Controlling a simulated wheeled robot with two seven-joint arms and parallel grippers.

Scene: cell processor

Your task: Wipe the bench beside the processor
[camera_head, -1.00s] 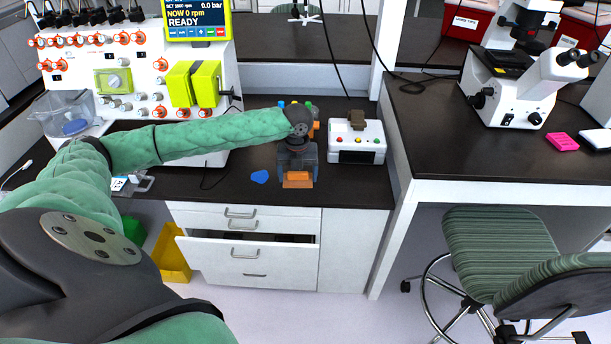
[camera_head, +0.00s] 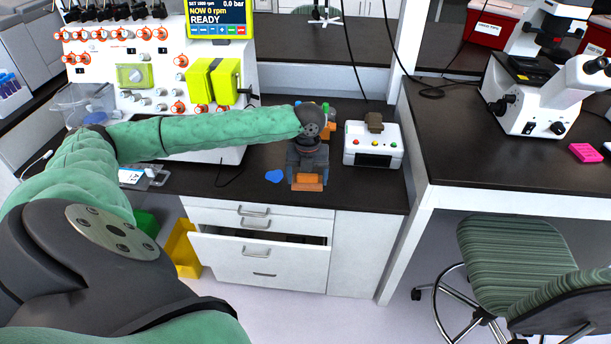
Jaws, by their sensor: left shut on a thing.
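The processor (camera_head: 155,62) is a white machine at the upper left with orange-ringed fittings, yellow-green parts and a screen. The dark bench top (camera_head: 340,197) runs along its right side. A flat blue patch (camera_head: 274,176) lies on the bench. My left gripper (camera_head: 307,181) points down just right of the patch, shut on an orange block (camera_head: 308,183) low at the bench surface. I cannot tell whether the block touches the bench. The gripper hides part of the bench behind it. My right gripper is not in view.
A white box with coloured buttons (camera_head: 373,146) stands right of my left gripper. Small coloured items stand behind the gripper. A drawer (camera_head: 260,250) below is partly open. A microscope (camera_head: 550,95) and a striped chair (camera_head: 510,260) are at the right.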

